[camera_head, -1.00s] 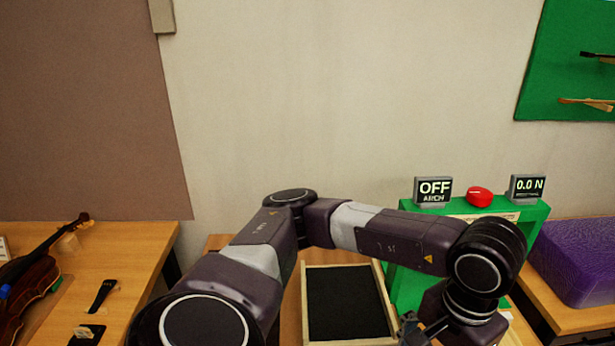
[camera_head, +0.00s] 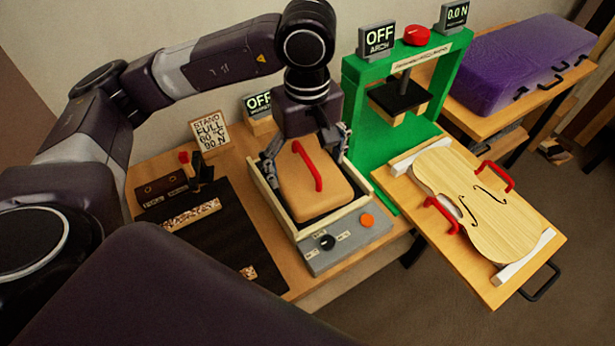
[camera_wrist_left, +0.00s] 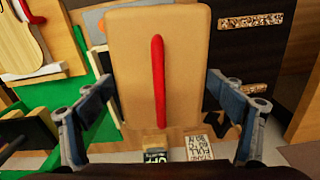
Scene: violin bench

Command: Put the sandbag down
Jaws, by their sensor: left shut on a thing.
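The sandbag (camera_head: 297,198) is a tan block-shaped bag with a red handle on top. In the head view it is within the outline of the wooden-walled tray (camera_head: 262,189), which has a black floor. I cannot tell whether the bag rests on that floor or hangs just above it. My left gripper (camera_head: 305,158) reaches down from above and is shut on the bag, one finger at each side. The left wrist view shows the bag (camera_wrist_left: 130,70) between the two fingers (camera_wrist_left: 158,86). My right gripper is not in view.
A grey control panel (camera_head: 330,257) with a dial and orange button sits at the tray's front. A green press (camera_head: 360,130) stands close right. A violin plate (camera_head: 450,185) lies on the board beyond. A black mat (camera_head: 215,250) with wood strips lies left.

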